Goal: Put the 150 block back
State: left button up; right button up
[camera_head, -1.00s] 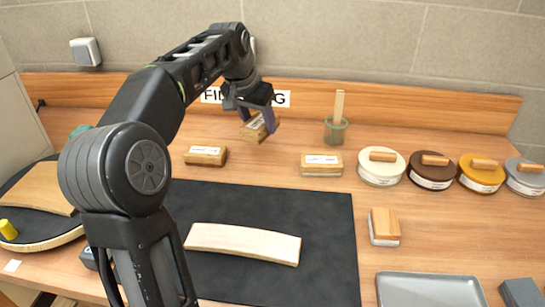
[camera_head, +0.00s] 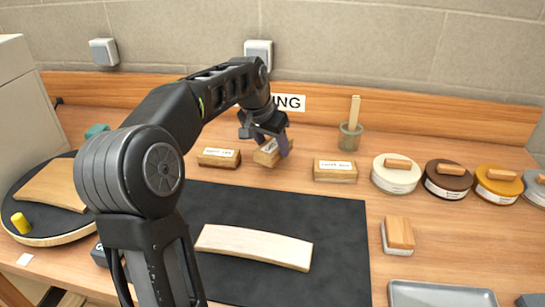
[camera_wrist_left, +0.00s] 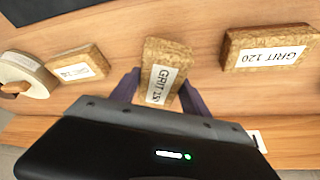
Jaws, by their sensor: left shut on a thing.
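The 150 block (camera_head: 267,153) is a small cork-and-wood block with a white label. It shows in the left wrist view (camera_wrist_left: 161,70) with a label reading GRIT 15 and a partly hidden last digit. My left gripper (camera_head: 264,137) is shut on it, with a dark finger on each side. The block is slightly tilted in the head view, in the gap between two other blocks, low over the bench or touching it; I cannot tell which. The GRIT 120 block (camera_wrist_left: 268,48) lies on one side, at the left in the head view (camera_head: 218,157). My right gripper is out of view.
Another labelled block (camera_head: 335,170) stands to the right. Beyond it are a jar with a stick (camera_head: 350,137) and several round tins (camera_head: 397,174). A black mat (camera_head: 330,240) with a bent wood strip (camera_head: 255,245) lies in front. The back board (camera_head: 400,112) rises behind.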

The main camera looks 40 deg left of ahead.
pick_arm(q)
jog(key=shift+f, duration=1.85)
jog(key=o, duration=1.3)
jog(key=shift+f, duration=0.1)
jog(key=v, duration=1.2)
jog(key=shift+d, duration=0.1)
